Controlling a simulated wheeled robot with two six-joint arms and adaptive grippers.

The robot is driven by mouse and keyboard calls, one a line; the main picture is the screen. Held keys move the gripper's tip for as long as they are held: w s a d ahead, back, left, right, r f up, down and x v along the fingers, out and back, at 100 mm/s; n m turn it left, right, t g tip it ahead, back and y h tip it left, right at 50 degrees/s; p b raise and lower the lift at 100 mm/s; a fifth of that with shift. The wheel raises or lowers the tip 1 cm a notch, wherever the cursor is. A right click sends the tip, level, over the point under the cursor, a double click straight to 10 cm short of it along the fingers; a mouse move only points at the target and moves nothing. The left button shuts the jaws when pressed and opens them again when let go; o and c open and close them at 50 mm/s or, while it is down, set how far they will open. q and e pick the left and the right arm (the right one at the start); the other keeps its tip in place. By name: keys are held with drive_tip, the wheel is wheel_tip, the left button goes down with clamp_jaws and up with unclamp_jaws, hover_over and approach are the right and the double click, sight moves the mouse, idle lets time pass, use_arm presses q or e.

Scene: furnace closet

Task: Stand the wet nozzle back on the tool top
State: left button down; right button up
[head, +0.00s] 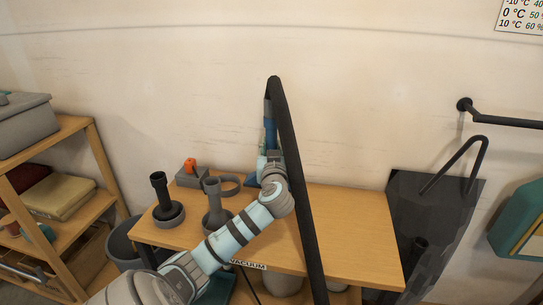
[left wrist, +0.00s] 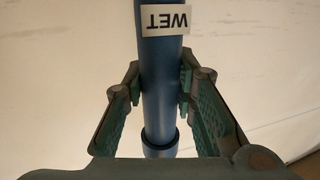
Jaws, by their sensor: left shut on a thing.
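The wet nozzle is a blue tube (left wrist: 160,75) with a white WET label in the left wrist view. In the head view its blue length (head: 270,132) stands roughly upright above the back of the wooden tool top (head: 345,222). My left gripper (head: 268,168) is shut on the tube, with a finger on each side of it in the left wrist view (left wrist: 160,95). My right gripper is not in view.
A dark hose (head: 293,150) bends at the tube's top and runs down across the tool top. Dark nozzles (head: 159,190) and (head: 213,200), and a grey block with an orange knob (head: 190,168), stand on the left part. The right part is clear.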

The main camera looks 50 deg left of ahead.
use_arm(q)
wheel_tip(320, 180, down, 5)
drive_tip(key=shift+f+b, duration=0.15)
drive_tip(key=shift+b, duration=0.8)
drive_tip(key=shift+f, duration=0.1)
drive_tip(key=c, duration=1.3)
unclamp_jaws()
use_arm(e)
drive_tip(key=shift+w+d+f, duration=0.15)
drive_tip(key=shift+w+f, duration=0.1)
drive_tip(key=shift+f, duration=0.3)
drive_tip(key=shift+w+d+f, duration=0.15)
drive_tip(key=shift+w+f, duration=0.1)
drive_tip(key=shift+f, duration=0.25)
